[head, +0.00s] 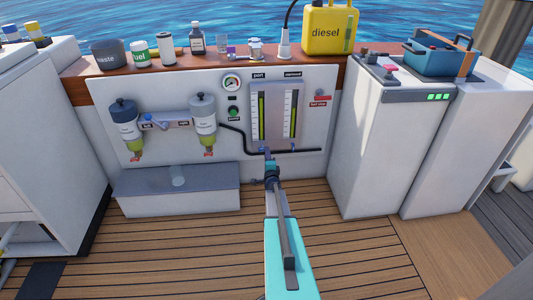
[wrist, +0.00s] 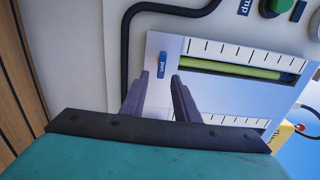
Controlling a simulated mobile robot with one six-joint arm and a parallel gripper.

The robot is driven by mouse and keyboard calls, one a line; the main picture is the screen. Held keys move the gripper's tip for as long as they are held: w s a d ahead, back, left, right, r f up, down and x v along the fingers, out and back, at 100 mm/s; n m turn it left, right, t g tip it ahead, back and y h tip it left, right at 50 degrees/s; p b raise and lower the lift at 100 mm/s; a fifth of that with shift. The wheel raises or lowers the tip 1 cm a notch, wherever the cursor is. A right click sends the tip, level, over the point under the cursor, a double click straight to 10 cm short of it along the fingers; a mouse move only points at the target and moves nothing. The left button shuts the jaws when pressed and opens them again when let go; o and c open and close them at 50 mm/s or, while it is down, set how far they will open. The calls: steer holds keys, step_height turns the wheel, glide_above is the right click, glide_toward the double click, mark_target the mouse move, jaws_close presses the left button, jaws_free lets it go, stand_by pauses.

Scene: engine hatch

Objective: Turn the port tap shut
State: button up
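The port gauge (head: 262,116) is a clear tube with green-yellow fluid on a pale metal plate, left of the starboard gauge (head: 292,116). My gripper (head: 268,153) is at the plate's lower edge and hides that spot in the head view. In the wrist view my gripper (wrist: 160,77) is open, its dark fingertips on either side of the blue piece. I cannot tell if they touch it.
A black hose (head: 247,145) runs along the panel beside and below the gauges. Two filter bowls (head: 203,120) hang at left. A grey-topped box (head: 178,177) stands below them. White cabinets (head: 375,150) stand at right. Open deck lies in front.

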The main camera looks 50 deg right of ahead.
steer(key=p+v, duration=0.1)
steer(key=v, duration=1)
steer(key=shift+p, duration=0.4)
